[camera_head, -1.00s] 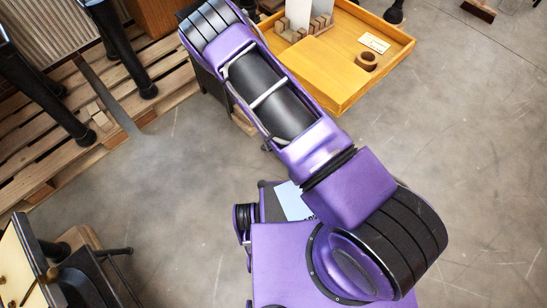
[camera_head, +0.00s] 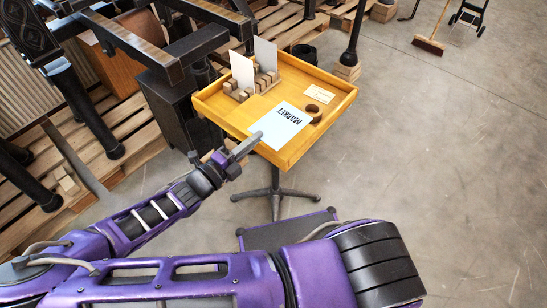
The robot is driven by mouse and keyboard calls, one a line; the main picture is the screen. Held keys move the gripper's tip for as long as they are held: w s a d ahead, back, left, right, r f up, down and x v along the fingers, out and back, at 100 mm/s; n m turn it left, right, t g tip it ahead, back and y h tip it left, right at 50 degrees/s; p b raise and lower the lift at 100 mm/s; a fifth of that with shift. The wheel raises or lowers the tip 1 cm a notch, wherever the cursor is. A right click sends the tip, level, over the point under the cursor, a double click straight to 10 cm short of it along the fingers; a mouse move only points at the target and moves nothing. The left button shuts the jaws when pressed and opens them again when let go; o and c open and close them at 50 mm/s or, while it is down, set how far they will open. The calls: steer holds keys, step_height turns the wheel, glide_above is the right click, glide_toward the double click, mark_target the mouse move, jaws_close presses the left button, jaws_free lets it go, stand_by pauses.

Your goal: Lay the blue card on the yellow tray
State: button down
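The yellow tray (camera_head: 322,79) stands on a dark pedestal, upper middle. The pale blue card (camera_head: 284,122), with the dark word "MARKET" upside down, is flat over the tray's front part. I cannot tell whether it rests on the tray floor or is just above it. My gripper (camera_head: 254,138) reaches in from the lower left past the tray's front left edge. Its grey fingers look closed together on the card's left corner. The gap between them is too small to see.
Two pale cards (camera_head: 243,74) stand in slotted wooden blocks (camera_head: 262,83) at the tray's back. A brown ring (camera_head: 313,110) and a small label (camera_head: 319,94) lie at its right. Black presses (camera_head: 85,105) stand on pallets at left.

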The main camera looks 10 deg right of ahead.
step_height(320, 180, down, 7)
steer(key=b, duration=0.2)
steer(key=shift+w+a+f+t, duration=0.2)
steer(key=shift+a+t, duration=0.1)
stand_by(0.3)
stand_by(0.5)
steer(key=c, duration=0.9)
jaws_free()
steer(key=shift+f, duration=0.15)
steer(key=shift+a, duration=0.15)
steer(key=shift+p+v, duration=0.45)
steer(key=shift+v, duration=1.7)
